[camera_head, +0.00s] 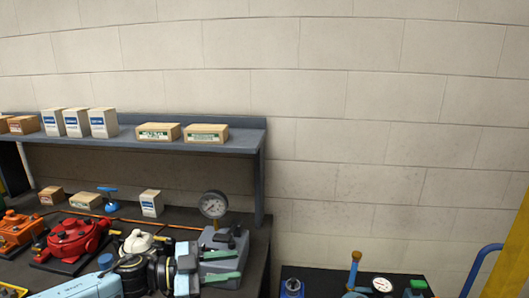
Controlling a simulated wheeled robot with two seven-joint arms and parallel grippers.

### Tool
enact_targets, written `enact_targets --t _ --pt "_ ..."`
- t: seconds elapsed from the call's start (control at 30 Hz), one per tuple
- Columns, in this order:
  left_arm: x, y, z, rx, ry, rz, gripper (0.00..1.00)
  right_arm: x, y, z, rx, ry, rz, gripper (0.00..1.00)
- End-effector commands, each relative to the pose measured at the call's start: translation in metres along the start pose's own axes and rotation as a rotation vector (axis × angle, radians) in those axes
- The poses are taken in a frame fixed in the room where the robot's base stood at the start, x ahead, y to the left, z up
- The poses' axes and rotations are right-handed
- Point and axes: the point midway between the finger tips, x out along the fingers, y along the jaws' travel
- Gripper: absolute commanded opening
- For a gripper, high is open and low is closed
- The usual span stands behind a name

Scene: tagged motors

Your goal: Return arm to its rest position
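My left arm comes in from the lower left. My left gripper (221,266) points right, with its two green fingers spread apart and nothing seen between them. It is in front of a grey device with a round dial gauge (213,205) on the bench. I cannot tell whether the fingers touch that device. A red motor-like unit (72,240) and an orange one (18,230) stand on the bench to the left. A white-topped unit (138,242) is partly hidden behind my arm. My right gripper is not in view.
A grey shelf (225,148) above the bench carries several boxes (158,131). A small white box (151,203) stands on the bench below. A blue rail (478,266) stands at right.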

Motion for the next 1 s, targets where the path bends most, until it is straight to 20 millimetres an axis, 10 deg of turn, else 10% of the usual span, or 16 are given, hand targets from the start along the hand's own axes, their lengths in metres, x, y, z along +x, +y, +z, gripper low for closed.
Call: enact_targets --t 0.17,0.37,0.57,1.0 --pt "0.045 0.025 -0.005 -0.067 0.021 -0.283 0.32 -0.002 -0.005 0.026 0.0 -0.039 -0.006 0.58" --pt "0.042 0.043 0.005 -0.214 -0.117 -0.599 0.32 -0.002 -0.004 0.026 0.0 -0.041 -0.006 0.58" --pt "-0.007 0.081 0.036 -0.428 -0.396 -0.827 0.32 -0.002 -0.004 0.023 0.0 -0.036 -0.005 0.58" --pt "-0.144 0.232 0.072 -0.866 -1.046 -0.887 0.32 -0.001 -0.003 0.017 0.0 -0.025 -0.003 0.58"
